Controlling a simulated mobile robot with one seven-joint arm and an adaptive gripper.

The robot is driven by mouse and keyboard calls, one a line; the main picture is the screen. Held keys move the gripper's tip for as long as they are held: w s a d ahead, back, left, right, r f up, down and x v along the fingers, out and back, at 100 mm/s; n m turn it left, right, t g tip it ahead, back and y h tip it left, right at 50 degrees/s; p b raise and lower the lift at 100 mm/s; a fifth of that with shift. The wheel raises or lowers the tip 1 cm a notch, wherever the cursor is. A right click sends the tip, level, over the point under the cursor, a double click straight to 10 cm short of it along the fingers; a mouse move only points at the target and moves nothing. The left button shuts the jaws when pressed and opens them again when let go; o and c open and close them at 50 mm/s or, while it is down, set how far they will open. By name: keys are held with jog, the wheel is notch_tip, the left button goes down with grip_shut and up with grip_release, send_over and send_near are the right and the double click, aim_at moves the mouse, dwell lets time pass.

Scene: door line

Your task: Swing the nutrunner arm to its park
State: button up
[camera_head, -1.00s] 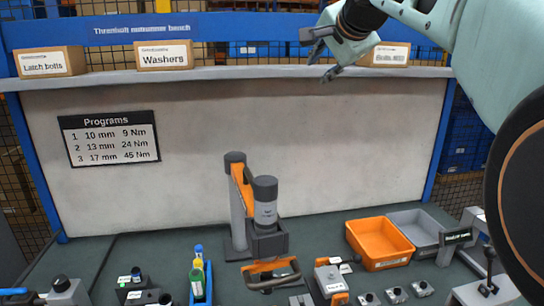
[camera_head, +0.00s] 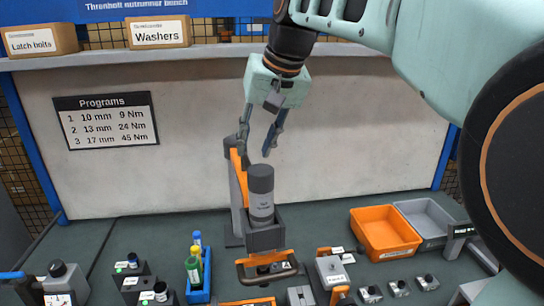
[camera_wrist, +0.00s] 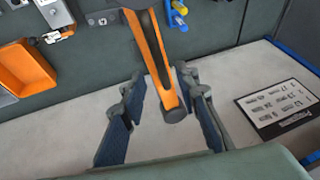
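The nutrunner arm stands mid-bench in the head view, with a grey post (camera_head: 237,205), an orange link (camera_head: 237,165), a grey cylindrical tool (camera_head: 261,195) and an orange-and-black handle (camera_head: 266,268) at the front. My gripper (camera_head: 256,146) hangs open and empty, fingers down, just above the top of the post and link. In the wrist view the orange link (camera_wrist: 152,45) runs between my open fingers (camera_wrist: 155,85), with a dark round cap (camera_wrist: 176,115) at its end. I see no contact, but the depth gap is unclear. I cannot make out a marked park.
An orange bin (camera_head: 384,234) and a grey bin (camera_head: 428,218) stand right of the arm. A blue tray with bottles (camera_head: 197,285) and small black blocks (camera_head: 133,268) stand left. The back panel (camera_head: 190,180) rises behind. A shelf (camera_head: 200,55) carries boxes above.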

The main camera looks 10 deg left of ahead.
aim_at(249, 163)
jog(key=shift+x, duration=2.25)
jog(key=shift+c, duration=0.3)
jog(key=shift+r, duration=0.1)
grip_shut()
